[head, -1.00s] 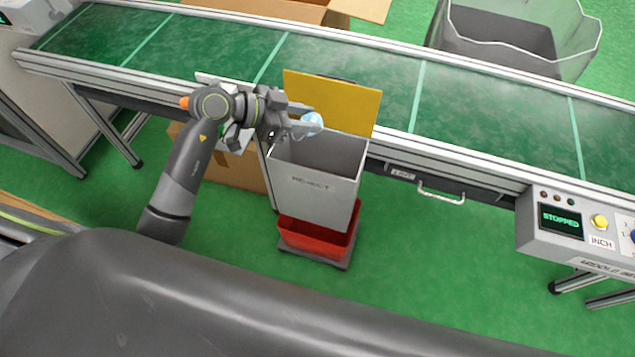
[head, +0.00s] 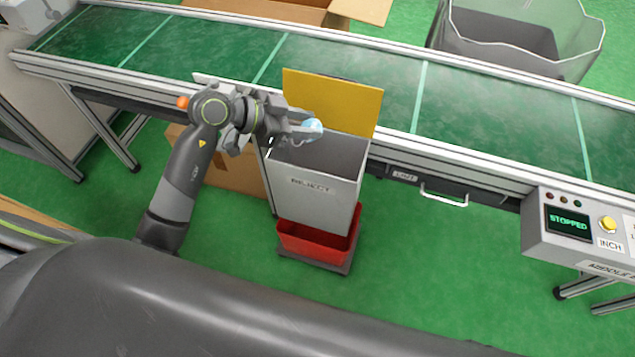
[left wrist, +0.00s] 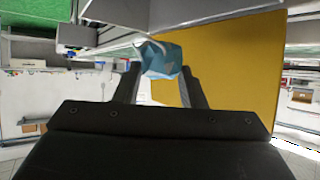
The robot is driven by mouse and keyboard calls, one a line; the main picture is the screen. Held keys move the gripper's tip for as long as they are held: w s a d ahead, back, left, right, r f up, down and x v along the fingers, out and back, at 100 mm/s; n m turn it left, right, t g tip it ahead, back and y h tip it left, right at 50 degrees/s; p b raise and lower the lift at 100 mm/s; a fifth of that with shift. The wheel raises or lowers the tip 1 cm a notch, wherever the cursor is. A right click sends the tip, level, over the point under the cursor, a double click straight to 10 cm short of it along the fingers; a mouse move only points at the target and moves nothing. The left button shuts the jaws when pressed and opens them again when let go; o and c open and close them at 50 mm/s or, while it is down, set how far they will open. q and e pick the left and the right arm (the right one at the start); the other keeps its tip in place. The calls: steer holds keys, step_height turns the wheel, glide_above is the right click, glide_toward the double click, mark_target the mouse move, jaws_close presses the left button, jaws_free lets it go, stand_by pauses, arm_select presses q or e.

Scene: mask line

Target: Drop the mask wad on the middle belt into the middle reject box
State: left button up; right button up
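The mask wad (head: 313,126) is a small light-blue crumpled piece. My left gripper (head: 304,131) is shut on it and holds it above the open top of the reject box (head: 312,193), near its left side. The left wrist view shows the wad (left wrist: 162,58) between the two fingertips (left wrist: 160,72). The reject box is grey-white with a REJECT label and a raised yellow panel (head: 335,102) at its back. The middle belt (head: 480,103) is green and runs behind the box. My right gripper is not in view.
A red bin (head: 315,243) stands under the reject box. A control box (head: 575,224) at the right reads STOPPED and has a yellow INCH button. A cardboard box (head: 235,170) is behind my left arm. Green floor to the right of the box is clear.

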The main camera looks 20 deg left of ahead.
arm_select(q)
steer(key=o, duration=0.4)
steer(key=shift+s+a+r, duration=0.2)
steer(key=shift+a+r, duration=0.05)
steer(key=shift+a, duration=0.15)
steer(key=shift+p+v, duration=2.1)
steer(key=shift+v, duration=6.05)
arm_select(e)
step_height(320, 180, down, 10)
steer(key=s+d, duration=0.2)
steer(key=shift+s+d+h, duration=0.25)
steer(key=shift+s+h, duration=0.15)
